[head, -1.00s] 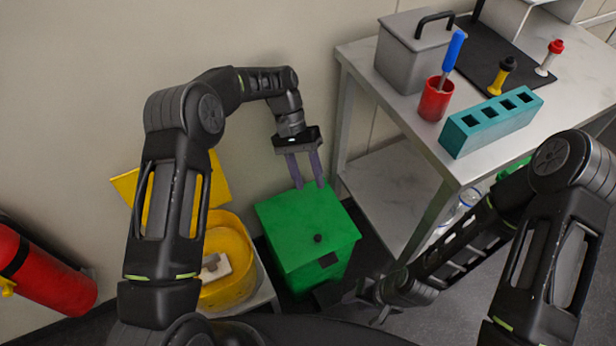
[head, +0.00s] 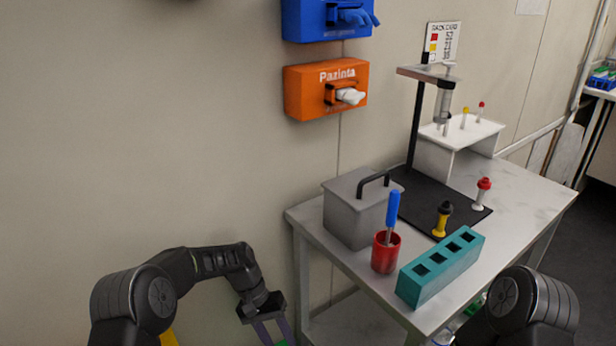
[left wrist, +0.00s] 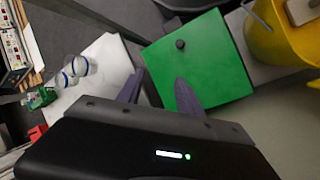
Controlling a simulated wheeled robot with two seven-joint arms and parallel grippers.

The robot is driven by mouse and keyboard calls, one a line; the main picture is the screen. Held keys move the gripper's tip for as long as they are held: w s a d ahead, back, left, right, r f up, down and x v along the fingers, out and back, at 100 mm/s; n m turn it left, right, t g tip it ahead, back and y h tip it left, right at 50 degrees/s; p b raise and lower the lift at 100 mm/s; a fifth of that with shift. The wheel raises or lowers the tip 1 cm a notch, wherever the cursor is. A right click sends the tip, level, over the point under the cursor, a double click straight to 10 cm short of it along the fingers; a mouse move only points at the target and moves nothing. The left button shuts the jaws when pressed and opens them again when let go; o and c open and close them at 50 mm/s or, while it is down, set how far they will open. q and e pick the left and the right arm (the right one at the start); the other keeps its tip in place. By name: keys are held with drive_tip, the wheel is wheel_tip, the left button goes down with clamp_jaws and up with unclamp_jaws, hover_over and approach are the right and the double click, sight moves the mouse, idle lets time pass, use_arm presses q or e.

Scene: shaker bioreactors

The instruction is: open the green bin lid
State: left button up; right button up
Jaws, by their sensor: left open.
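The green bin lid (left wrist: 212,62) shows in the left wrist view as a flat green square with a dark round knob (left wrist: 180,44) near one edge. It looks closed. In the head view only a sliver of green shows at the bottom edge, by my left fingertips. My left gripper (left wrist: 158,92) is open and empty, one finger overlapping the lid in the wrist view. I cannot tell whether it touches the lid. It also shows at the bottom of the head view (head: 274,332). My right arm's elbow is at the lower right; its gripper is out of frame.
A yellow bin (left wrist: 285,35) stands beside the green one. A metal table (head: 335,268) on the right holds a grey lidded box (head: 352,215), a red cup (head: 385,255) and a teal rack (head: 440,268). Orange (head: 305,92) and blue (head: 308,20) dispensers hang on the wall.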

use_arm(q)
drive_tip(key=s+f+t, duration=0.1)
drive_tip(key=s+f, duration=0.1)
drive_tip(key=f, duration=0.1)
drive_tip(key=s+d+f+n+t+p, duration=0.1)
drive_tip(key=s+f, duration=0.2)
drive_tip(key=s+d+f+t, duration=0.1)
drive_tip(key=s+f+t, duration=0.1)
drive_tip(key=s+f, duration=0.1)
drive_tip(key=shift+s+f+n+p, duration=0.15)
drive_tip(key=shift+f+n+p, duration=0.2)
drive_tip(key=shift+f, duration=0.25)
drive_tip(key=s+r+p, duration=0.1)
drive_tip(key=s, duration=0.8)
drive_tip(key=s+a+r+n+p, duration=0.1)
drive_tip(key=s+r+p, duration=0.1)
drive_tip(key=s, duration=0.8)
drive_tip(key=shift+s+a, duration=0.25)
drive_tip(key=shift+c, duration=0.2)
